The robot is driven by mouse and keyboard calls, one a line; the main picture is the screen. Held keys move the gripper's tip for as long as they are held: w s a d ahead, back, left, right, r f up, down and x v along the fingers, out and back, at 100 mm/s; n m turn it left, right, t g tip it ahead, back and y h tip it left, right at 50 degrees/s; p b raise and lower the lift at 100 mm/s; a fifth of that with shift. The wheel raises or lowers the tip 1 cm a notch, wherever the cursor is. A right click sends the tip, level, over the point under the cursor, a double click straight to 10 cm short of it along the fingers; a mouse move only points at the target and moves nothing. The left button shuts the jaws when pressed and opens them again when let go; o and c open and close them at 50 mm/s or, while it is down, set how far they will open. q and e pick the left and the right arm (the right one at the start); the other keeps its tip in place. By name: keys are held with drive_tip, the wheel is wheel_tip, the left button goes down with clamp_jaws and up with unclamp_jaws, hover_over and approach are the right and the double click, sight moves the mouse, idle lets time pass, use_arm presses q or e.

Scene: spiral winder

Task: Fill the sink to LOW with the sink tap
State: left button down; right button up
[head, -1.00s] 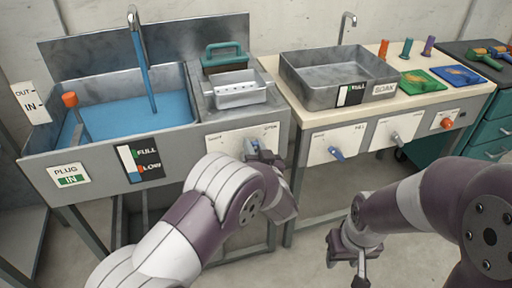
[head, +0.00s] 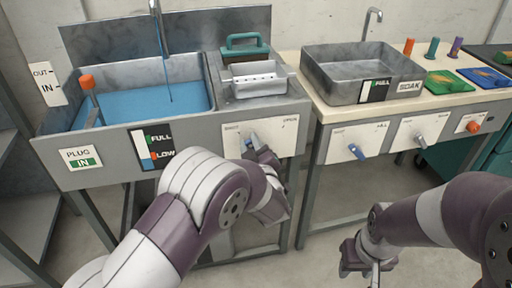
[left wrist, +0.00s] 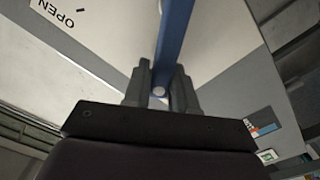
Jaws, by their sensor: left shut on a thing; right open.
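The steel sink (head: 55,145) at the left holds blue water (head: 190,100). A thin blue stream falls from the sink tap's spout (head: 155,8) into it. The front gauge (head: 153,147) has a green FULL mark and a red LOW mark. Blue shows low on its strip, but the exact level is too small to read. The blue tap lever (head: 251,139) is on a white panel marked SHUT and OPEN. My left gripper (head: 262,153) is shut on this lever, seen between the jaws in the left wrist view (left wrist: 173,45). My right gripper (head: 368,272) is open and empty.
An orange-topped plug lever (head: 87,83) stands at the sink's left, near an OUT/IN sign (head: 46,83). A PLUG sign (head: 82,158) reads IN. A steel SOAK basin (head: 340,92) and more levers (head: 357,151) are to the right. Floor is clear around my right gripper.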

use_arm(q)
drive_tip(key=shift+s+a+f+n+b, duration=0.1)
drive_tip(key=shift+a+f+n+b, duration=0.15)
drive_tip(key=shift+n, duration=0.2)
drive_tip(key=shift+s+a+f+n+b, duration=0.15)
drive_tip(key=shift+n+b, duration=0.15)
drive_tip(key=shift+n, duration=0.15)
drive_tip(key=shift+w, duration=0.1)
drive_tip(key=c, duration=1)
unclamp_jaws()
drive_tip(key=p+v, duration=0.2)
drive_tip(key=v, duration=1)
drive_tip(key=shift+s+d, duration=0.15)
drive_tip(key=shift+s, duration=0.15)
